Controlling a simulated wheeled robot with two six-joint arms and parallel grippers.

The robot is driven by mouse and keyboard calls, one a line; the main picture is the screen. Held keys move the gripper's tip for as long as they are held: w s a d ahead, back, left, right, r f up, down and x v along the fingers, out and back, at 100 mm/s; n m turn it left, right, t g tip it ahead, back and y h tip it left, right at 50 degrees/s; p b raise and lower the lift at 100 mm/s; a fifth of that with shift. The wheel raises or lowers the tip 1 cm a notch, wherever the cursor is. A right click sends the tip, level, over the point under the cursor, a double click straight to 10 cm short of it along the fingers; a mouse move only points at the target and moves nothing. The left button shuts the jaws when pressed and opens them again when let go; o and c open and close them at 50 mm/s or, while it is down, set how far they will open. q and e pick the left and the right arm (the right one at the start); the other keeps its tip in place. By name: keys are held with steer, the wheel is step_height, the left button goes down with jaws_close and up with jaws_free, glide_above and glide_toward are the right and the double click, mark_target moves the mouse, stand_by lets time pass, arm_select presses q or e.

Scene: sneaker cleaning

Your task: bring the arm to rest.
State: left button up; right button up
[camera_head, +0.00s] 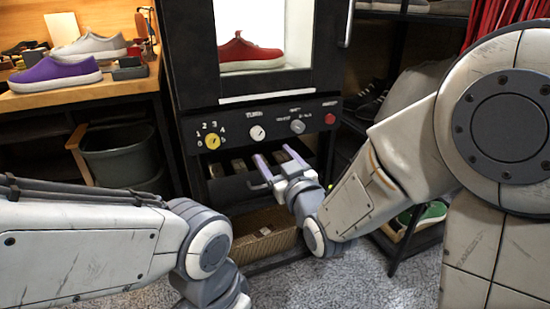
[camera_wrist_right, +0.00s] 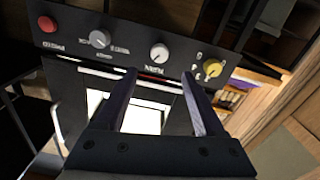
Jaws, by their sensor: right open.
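My right gripper (camera_head: 273,153) is open and empty in front of the black cabinet, just below its control panel (camera_head: 280,125). In the right wrist view my right gripper (camera_wrist_right: 159,74) shows two fingers spread apart with nothing between them. The control panel (camera_wrist_right: 125,50) appears upside down beyond the fingertips. A gap seems to separate the fingers from the panel, but its size is hard to judge. My left arm reaches in from the left, and its gripper is out of view below the frame.
A red sneaker (camera_head: 250,54) sits in the lit cabinet window. The panel has a yellow knob (camera_head: 212,141), grey knobs and a red button (camera_head: 330,118). A wooden bench (camera_head: 90,92) with shoes stands left; a shelf rack stands right. A woven basket (camera_head: 262,240) is low underneath.

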steer(key=s+a+f+g+h+p, duration=0.1)
steer(key=s+a+f+g+p, duration=0.15)
steer(key=s+g, duration=0.25)
steer(key=s+a+f+g+p, duration=0.1)
steer(key=s+f+g+p, duration=0.25)
steer(key=s, duration=0.25)
steer(key=s+d+r+n+g+h+p, duration=0.1)
steer(key=s+d+r+g+h+p, duration=0.2)
steer(key=s, duration=0.7)
steer(key=s+d+n+g+h+p, duration=0.1)
steer(key=s+d+g, duration=0.1)
steer(key=s+g, duration=0.55)
step_height(320, 180, up, 37)
steer(key=s+t+p, duration=0.1)
steer(key=p, duration=3.5)
steer(key=shift+t+p, duration=0.4)
steer(key=shift+f, duration=0.1)
